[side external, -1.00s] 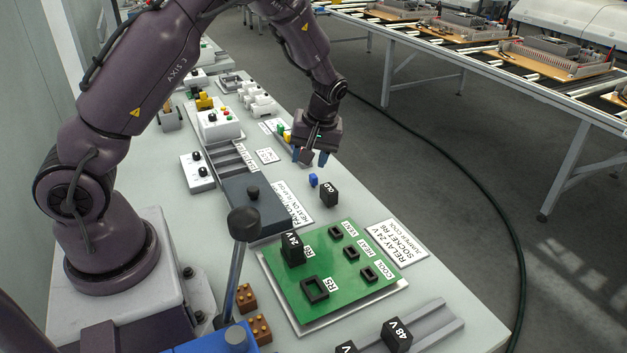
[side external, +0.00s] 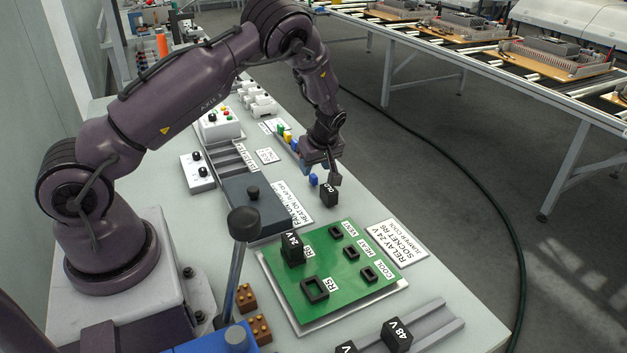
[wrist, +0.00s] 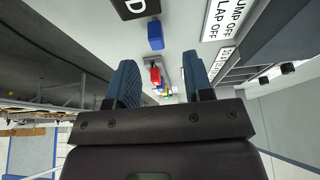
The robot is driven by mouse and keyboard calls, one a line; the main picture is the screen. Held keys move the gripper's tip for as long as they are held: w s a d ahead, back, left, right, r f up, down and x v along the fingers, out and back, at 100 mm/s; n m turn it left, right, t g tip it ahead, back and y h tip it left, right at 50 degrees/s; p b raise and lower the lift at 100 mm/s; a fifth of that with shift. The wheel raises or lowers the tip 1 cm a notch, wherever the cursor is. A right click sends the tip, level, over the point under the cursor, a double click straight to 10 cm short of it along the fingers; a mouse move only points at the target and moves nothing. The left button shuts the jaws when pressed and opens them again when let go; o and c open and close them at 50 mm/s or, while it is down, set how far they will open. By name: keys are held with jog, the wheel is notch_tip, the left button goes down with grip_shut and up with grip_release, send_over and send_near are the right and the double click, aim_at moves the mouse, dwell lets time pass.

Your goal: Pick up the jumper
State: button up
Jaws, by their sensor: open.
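A small blue jumper (side external: 313,180) lies by itself on the bench, beside the black block marked OLD (side external: 329,194). In the wrist view the blue jumper (wrist: 155,36) is beyond the fingertips, between their lines. My gripper (side external: 323,175) is open and low over the bench, close to the jumper and the block. In the wrist view both fingers of my gripper (wrist: 160,68) are apart with nothing held between them. Red and other coloured small pieces (wrist: 156,76) show farther off between the fingers. Whether the fingertips touch the block is unclear.
A green board (side external: 325,275) with black sockets and a 24 V block is nearer the camera. A dark grey box (side external: 250,205) and label plates lie left of the jumper. A lever with a black knob (side external: 244,222) stands up in front.

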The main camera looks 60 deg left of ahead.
aim_at(313, 175)
jog(key=x, duration=0.5)
jog(key=shift+w+d+f, duration=0.1)
jog(key=shift+w+f, duration=0.05)
jog(key=shift+f, duration=0.05)
grip_shut()
